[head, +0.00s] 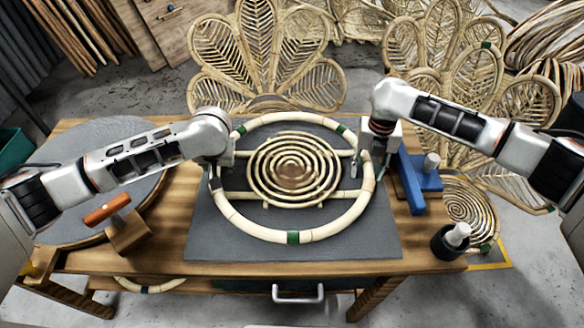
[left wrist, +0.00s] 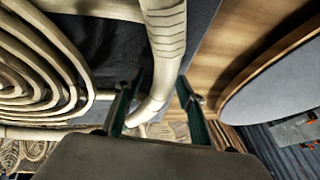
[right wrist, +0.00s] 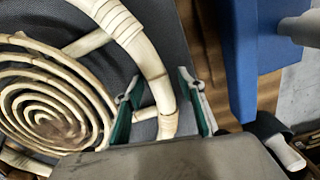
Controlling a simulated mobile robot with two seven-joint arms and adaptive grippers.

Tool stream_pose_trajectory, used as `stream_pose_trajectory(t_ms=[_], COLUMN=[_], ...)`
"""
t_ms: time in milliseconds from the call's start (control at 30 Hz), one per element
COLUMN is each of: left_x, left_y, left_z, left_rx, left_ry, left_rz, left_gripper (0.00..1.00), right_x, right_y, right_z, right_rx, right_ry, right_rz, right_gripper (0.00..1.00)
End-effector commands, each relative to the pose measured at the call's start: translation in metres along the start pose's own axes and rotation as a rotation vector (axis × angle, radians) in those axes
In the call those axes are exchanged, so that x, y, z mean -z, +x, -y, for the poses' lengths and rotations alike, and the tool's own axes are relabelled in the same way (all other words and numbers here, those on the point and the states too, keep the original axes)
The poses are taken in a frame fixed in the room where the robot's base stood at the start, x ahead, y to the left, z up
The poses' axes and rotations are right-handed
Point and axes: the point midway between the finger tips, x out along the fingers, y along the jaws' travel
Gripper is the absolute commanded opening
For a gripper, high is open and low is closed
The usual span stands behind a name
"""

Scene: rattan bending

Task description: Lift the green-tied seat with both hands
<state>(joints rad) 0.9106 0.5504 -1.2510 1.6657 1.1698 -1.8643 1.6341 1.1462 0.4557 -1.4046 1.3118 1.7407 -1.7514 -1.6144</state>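The green-tied seat lies flat on a dark grey mat (head: 375,240). It is a pale rattan ring (head: 252,231) with green ties, crossbars and a coiled spiral (head: 318,172) in its middle. My left gripper (head: 217,172) is at the ring's left side. In the left wrist view its fingers (left wrist: 158,108) stand apart on either side of the ring (left wrist: 165,45), with a gap beside it. My right gripper (head: 366,165) is at the ring's right side. In the right wrist view its fingers (right wrist: 162,108) straddle the ring (right wrist: 148,62) with gaps.
A blue clamp-like tool (head: 411,180) stands close to my right gripper, with a dark cup (head: 450,243) in front of it. Rattan chair backs (head: 270,60) stand behind.

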Motion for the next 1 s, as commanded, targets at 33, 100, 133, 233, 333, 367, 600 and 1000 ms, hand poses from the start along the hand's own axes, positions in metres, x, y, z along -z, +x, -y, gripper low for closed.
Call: stream_pose_trajectory(t_ms=[33,100,133,233,333,367,600,1000], left_x=[0.0,0.0,0.0,0.0,0.0,0.0,0.0,0.006], left_y=[0.0,0.0,0.0,0.0,0.0,0.0,0.0,-0.01], left_z=[0.0,0.0,0.0,0.0,0.0,0.0,0.0,0.002], left_rx=[0.0,0.0,0.0,0.0,0.0,0.0,0.0,0.0], left_ry=[0.0,0.0,0.0,0.0,0.0,0.0,0.0,-0.001], left_rz=[0.0,0.0,0.0,0.0,0.0,0.0,0.0,-0.005], left_gripper=[0.39,0.39,0.39,0.31,0.05,0.0,0.0,0.0], right_x=[0.0,0.0,0.0,0.0,0.0,0.0,0.0,-0.002], right_y=[0.0,0.0,0.0,0.0,0.0,0.0,0.0,-0.012], right_z=[0.0,0.0,0.0,0.0,0.0,0.0,0.0,0.0], right_rx=[0.0,0.0,0.0,0.0,0.0,0.0,0.001,-0.001], right_ry=[0.0,0.0,0.0,0.0,0.0,0.0,0.001,0.002], right_rz=[0.0,0.0,0.0,0.0,0.0,0.0,0.0,0.005], right_gripper=[0.39,0.39,0.39,0.31,0.05,0.0,0.0,0.0])
